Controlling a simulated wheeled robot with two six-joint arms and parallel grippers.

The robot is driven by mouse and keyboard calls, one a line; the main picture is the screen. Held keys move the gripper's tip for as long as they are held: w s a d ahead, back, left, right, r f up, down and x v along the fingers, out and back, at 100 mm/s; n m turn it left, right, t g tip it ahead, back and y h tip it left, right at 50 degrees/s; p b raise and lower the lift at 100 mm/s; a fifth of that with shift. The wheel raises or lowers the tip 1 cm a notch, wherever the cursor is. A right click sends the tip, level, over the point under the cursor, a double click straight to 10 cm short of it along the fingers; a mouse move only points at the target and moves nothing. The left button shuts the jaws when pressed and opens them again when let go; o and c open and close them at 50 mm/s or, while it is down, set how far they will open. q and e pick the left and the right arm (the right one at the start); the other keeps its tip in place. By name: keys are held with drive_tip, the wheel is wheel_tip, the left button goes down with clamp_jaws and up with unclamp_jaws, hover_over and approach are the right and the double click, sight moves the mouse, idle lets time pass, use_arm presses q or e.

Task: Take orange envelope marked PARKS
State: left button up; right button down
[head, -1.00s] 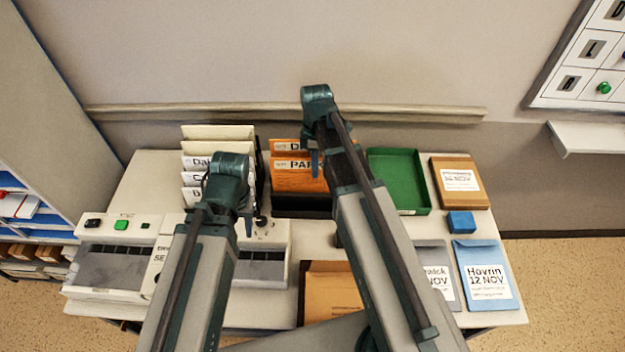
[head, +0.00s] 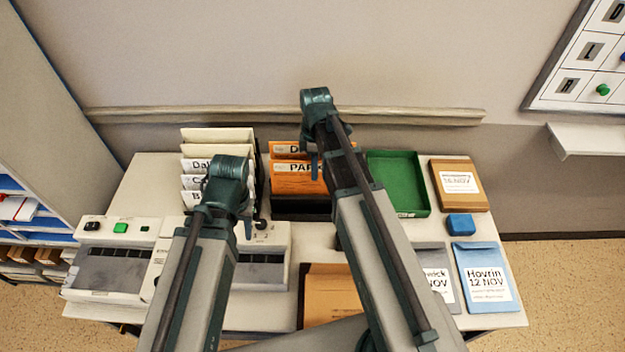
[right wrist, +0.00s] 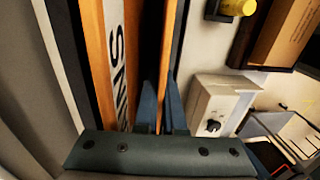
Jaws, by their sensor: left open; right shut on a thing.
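The orange envelope marked PARKS (head: 292,182) stands at the front of a dark holder, its label partly covered by my right arm. Another orange envelope stands behind it, its label starting with D. My right gripper (head: 315,168) reaches down over the holder. In the right wrist view its blue fingers (right wrist: 163,112) are shut on a thin orange envelope (right wrist: 168,40), seen edge-on. A labelled orange envelope (right wrist: 117,60) is beside it, outside the fingers. My left gripper (head: 246,222) is open and empty, above the desk in front of the white file cards.
White cards (head: 215,134) stand in a rack left of the orange envelopes. A green tray (head: 420,180), a brown parcel (head: 460,172) and a blue block (head: 460,224) are to the right. A blue envelope (head: 484,255) lies at front right; a brown folder (head: 330,290) lies at front centre.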

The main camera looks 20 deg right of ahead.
drive_tip(key=shift+r, duration=0.1)
wheel_tip(320, 180, up, 10)
drive_tip(key=p, duration=1)
